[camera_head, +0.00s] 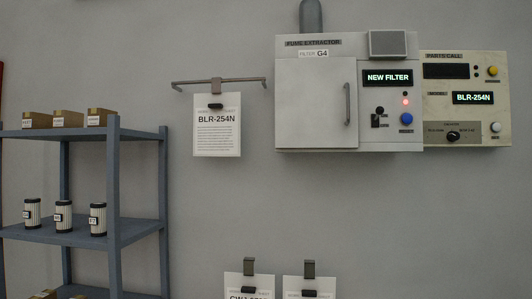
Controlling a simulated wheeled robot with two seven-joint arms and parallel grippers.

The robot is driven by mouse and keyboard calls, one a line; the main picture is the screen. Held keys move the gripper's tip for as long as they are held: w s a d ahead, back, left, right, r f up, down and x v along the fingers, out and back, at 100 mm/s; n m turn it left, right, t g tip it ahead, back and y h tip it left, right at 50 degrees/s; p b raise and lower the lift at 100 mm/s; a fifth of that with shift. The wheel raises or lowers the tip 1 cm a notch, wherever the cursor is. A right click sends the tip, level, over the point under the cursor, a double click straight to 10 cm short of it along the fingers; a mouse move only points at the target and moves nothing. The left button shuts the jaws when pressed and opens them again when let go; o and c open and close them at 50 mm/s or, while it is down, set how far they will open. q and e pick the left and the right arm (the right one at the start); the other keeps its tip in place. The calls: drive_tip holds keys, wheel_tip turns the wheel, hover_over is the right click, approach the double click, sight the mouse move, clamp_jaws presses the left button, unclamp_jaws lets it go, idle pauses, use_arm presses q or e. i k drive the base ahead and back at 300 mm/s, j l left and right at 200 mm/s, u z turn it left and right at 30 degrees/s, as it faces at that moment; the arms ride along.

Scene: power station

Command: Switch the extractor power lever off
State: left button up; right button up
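The fume extractor (316,98) is a pale grey box on the wall at the upper right, labelled "FUME EXTRACTOR" and "FILTER G4". Its door with a vertical handle (347,104) is shut. On its right panel a display (388,77) reads "NEW FILTER", with a lit red light (405,102) below it. A small black lever (378,117) sits left of a blue button (406,118); its exact position is too small to tell. Neither of my grippers is in view.
A "PARTS CALL" panel (465,112) with a knob and buttons adjoins the extractor's right side. A hanging sheet (217,136) reads "BLR-254N". A blue-grey shelf (90,134) at left holds boxes and several filters. Two clipped sheets (249,287) hang low in the middle.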

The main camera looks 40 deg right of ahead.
sight(380, 111)
drive_tip(key=z, duration=1.9)
drive_tip(key=i+l+u, duration=0.1)
drive_tip(key=l, duration=0.3)
drive_tip(key=i+l+u, duration=0.1)
drive_tip(key=l, duration=0.3)
drive_tip(key=i+l+u, duration=0.1)
drive_tip(key=i+l, duration=0.15)
drive_tip(key=l, duration=0.15)
drive_tip(key=i+l+u, duration=0.1)
drive_tip(key=l, duration=0.3)
drive_tip(key=i+l+u, duration=0.1)
drive_tip(key=l, duration=0.35)
